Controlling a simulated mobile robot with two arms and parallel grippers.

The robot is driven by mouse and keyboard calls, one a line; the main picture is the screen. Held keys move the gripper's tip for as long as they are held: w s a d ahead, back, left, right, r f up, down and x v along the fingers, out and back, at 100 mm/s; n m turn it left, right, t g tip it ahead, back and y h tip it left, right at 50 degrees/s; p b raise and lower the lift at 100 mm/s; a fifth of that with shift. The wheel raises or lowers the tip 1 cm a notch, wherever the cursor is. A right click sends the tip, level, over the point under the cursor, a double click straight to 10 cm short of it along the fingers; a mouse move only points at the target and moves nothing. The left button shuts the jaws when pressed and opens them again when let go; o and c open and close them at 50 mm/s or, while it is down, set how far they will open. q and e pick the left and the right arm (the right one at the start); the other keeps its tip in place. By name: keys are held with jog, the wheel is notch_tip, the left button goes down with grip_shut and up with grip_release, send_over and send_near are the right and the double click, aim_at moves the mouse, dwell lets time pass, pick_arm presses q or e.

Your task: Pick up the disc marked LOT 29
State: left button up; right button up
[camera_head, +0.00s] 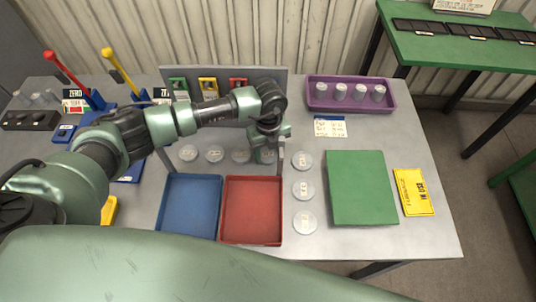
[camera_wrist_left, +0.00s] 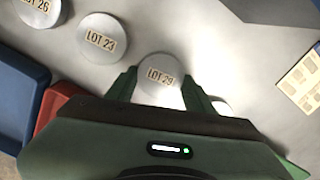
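The disc marked LOT 29 (camera_wrist_left: 161,78) is pale grey and round, with a cream label. It lies flat on the grey table in the left wrist view. In the head view it is the right end of a row of discs (camera_head: 266,157), partly covered by my gripper. My left gripper (camera_head: 270,143) is low over it, pointing down. In the left wrist view the two green fingers (camera_wrist_left: 159,84) are apart, one on each side of the disc. I cannot tell whether they touch it. My right gripper is not in view.
LOT 23 (camera_wrist_left: 101,38) and LOT 26 (camera_wrist_left: 38,8) lie beside it. Blue (camera_head: 164,205) and red (camera_head: 226,210) trays sit in front. More discs (camera_head: 304,189) stand right of the red tray. A grey rack (camera_head: 282,75) is behind, with a purple tray (camera_head: 353,106) right of it.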

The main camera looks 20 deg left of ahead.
pick_arm(q)
grip_shut()
jog(key=shift+w+r, duration=0.1)
